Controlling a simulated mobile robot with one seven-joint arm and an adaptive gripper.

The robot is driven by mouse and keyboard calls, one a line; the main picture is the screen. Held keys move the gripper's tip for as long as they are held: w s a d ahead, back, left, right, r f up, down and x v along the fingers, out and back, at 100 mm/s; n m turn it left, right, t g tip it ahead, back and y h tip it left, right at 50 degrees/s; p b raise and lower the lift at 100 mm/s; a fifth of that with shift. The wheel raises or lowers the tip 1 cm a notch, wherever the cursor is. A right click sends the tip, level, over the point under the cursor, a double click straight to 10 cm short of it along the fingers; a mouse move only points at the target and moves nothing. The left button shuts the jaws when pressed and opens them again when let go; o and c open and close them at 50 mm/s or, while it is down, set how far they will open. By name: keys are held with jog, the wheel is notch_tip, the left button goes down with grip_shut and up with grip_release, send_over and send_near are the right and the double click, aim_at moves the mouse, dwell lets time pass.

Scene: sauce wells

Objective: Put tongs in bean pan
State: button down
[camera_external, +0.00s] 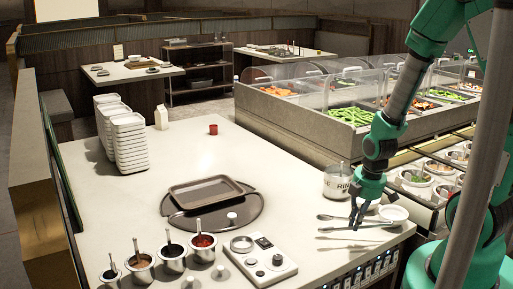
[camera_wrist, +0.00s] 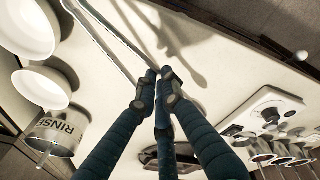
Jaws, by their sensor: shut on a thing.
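The metal tongs (camera_external: 336,228) are at the counter's right front, their two arms spreading to the left in the external view. My gripper (camera_external: 357,218) points down and is shut on them. In the wrist view, the tongs (camera_wrist: 112,38) run from the top edge to the fingertips of my gripper (camera_wrist: 158,80). Their shadow falls beside them on the counter; I cannot tell how far they are above it. The bean pan (camera_external: 350,116), full of green beans, sits in the serving bar behind my gripper, at a distance, beyond a clear guard.
A RINSE pot (camera_external: 338,182) stands close behind my gripper; it also shows in the wrist view (camera_wrist: 52,133). White bowls (camera_external: 393,213) are to the right. A brown tray (camera_external: 206,192), sauce pots (camera_external: 173,257) and a control panel (camera_external: 264,260) are to the left.

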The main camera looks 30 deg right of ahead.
jog(key=w+r+m+h, duration=0.1)
jog(key=w+m, duration=1.1)
jog(key=w, duration=1.9)
jog(key=shift+w+r+g+h, duration=0.2)
jog(key=shift+r+g+h, duration=0.2)
jog(key=shift+r, duration=0.3)
jog(key=s+n, duration=0.4)
jog(key=s, duration=0.7)
jog(key=s+f+n+y, duration=0.1)
jog(key=s+n, duration=0.3)
jog(key=s, duration=0.6)
jog(key=s+f+n+y, duration=0.1)
jog(key=s+n, duration=0.3)
jog(key=s, duration=0.7)
jog(key=shift+s+f+t, duration=0.25)
jog(key=shift+s+t, duration=0.05)
jog(key=shift+t, duration=0.1)
jog(key=shift+w, duration=0.15)
jog(key=w, duration=0.4)
jog(key=w+f+b, duration=0.1)
jog(key=w, duration=0.9)
jog(key=shift+f, duration=0.15)
jog(key=shift+w, duration=0.1)
